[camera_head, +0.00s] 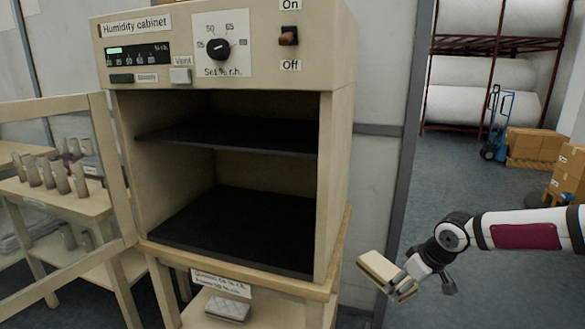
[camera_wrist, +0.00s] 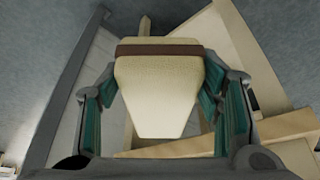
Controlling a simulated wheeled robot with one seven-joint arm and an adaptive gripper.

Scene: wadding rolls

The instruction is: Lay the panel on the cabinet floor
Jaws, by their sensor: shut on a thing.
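The cream panel (camera_head: 381,269) is held in my gripper (camera_head: 402,287) at the right of the cabinet, outside it and apart from it. In the wrist view the panel (camera_wrist: 162,95) fills the middle, with a brown band across it, between the two fingers of my gripper (camera_wrist: 165,110). The gripper is shut on it. The humidity cabinet (camera_head: 336,150) stands open at the front. Its dark floor (camera_head: 235,228) is bare, and a dark shelf (camera_head: 235,136) above it is also bare.
The glazed cabinet door (camera_head: 118,170) is swung open to the left. A wooden stand (camera_head: 345,235) carries the cabinet, with a labelled lower shelf. Boxes (camera_head: 540,146), a blue hand truck (camera_head: 497,125) and a rack of rolls stand far right.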

